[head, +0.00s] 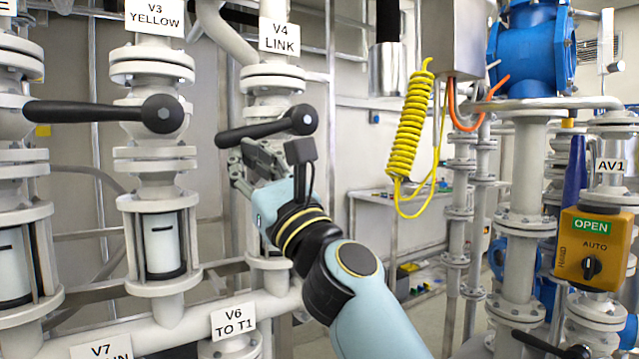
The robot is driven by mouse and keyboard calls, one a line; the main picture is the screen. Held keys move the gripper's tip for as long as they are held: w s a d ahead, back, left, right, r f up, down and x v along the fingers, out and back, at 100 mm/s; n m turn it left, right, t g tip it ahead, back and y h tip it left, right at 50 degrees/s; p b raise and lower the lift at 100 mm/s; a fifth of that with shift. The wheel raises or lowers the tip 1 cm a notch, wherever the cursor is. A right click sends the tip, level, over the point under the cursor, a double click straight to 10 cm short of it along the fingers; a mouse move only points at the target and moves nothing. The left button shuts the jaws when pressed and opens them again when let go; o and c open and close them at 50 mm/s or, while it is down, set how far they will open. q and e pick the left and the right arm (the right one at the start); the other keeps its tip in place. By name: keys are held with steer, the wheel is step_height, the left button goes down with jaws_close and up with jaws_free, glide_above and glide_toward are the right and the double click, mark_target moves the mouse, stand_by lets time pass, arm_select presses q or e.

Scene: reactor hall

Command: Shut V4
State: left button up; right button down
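The V4 valve carries a white label reading "V4 LINK" (279,38) on a white flanged vertical pipe. Its black lever (262,128) points left from a round hub at its right end and dips slightly towards its free end. My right gripper (240,163), on a light blue arm from the lower right, is just below the lever's left half. The dark fingers are partly hidden by the gripper body. I cannot tell whether they touch the lever or how far they are open. My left gripper is not in view.
The V3 valve with its black lever (95,111) stands close on the left. Below are a V6 label (234,321) and a horizontal pipe. A yellow coiled hose (408,125) hangs to the right.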

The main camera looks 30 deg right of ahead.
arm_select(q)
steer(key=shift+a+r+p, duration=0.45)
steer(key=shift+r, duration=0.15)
arm_select(e)
steer(key=shift+a+r, duration=0.2)
steer(key=shift+r, duration=0.3)
steer(key=shift+a+r, duration=0.2)
steer(key=shift+r, duration=0.25)
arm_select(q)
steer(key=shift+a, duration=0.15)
arm_select(e)
steer(key=shift+s+a, duration=0.1)
steer(key=shift+f, duration=0.1)
